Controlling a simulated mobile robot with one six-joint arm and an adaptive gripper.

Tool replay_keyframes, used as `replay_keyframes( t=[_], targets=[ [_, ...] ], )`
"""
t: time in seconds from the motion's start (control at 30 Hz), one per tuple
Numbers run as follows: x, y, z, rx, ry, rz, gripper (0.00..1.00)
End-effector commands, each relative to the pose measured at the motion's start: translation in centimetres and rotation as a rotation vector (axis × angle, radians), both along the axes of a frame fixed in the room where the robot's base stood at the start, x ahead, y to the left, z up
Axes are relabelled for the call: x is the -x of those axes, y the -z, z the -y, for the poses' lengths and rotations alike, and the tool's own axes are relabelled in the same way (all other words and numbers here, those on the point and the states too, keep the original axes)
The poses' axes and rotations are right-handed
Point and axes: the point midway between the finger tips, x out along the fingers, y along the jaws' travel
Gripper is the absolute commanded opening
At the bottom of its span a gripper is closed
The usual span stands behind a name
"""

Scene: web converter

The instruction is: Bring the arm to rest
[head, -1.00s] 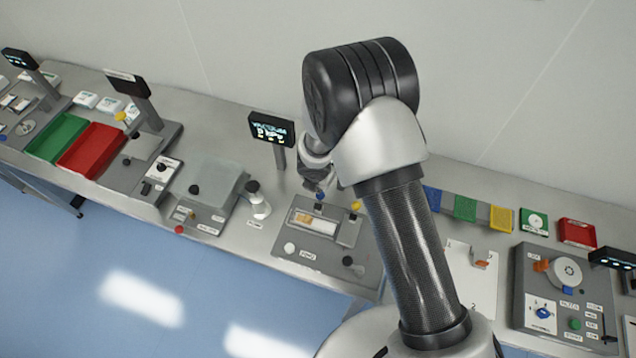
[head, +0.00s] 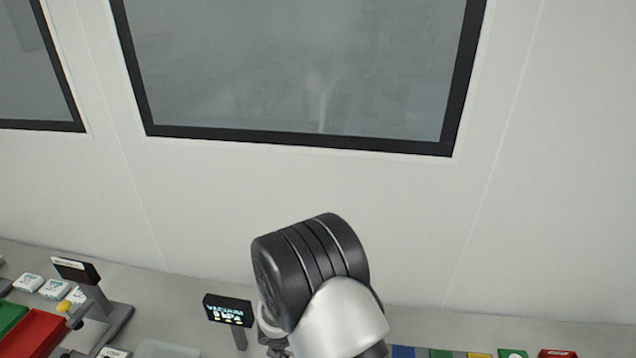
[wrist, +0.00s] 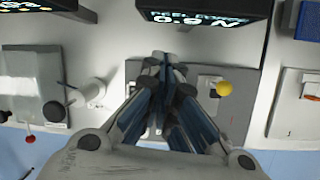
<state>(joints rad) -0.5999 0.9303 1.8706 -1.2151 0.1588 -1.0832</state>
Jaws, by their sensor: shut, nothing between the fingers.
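My gripper (wrist: 163,60) shows in the wrist view with its fingers together and nothing between them. It hangs above the bench, over a grey station plate (wrist: 238,120) with a yellow knob (wrist: 224,88). The fingers hide the middle of that plate. In the head view my arm (head: 315,275) rises from the bottom edge, bent at its dark joint. The gripper is mostly hidden behind the arm there, so its fingertips do not show.
A red tray (head: 32,335) is at lower left. The wall with a dark-framed window (head: 300,70) is behind the bench.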

Motion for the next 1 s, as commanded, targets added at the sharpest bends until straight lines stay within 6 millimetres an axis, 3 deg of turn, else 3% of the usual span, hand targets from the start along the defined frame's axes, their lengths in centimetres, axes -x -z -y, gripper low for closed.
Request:
replay_keyframes(
  t=[0.17,0.3,0.47,0.57,0.73,0.9,1.0],
  targets=[
    [-2.1,-2.3,2.4,-0.040,0.193,0.051,0.00],
    [-3.8,-6.2,7.2,-0.116,0.524,0.120,0.00],
    [-2.9,-10.1,13.6,-0.226,0.932,0.180,0.00],
    [-1.0,-11.7,17.3,-0.305,1.180,0.204,0.00],
    [3.9,-13.1,22.5,-0.455,1.587,0.221,0.00],
    [10.3,-12.4,26.0,-0.624,1.971,0.201,0.00],
    [14.2,-11.2,27.0,-0.728,2.184,0.165,0.00]
  ],
)
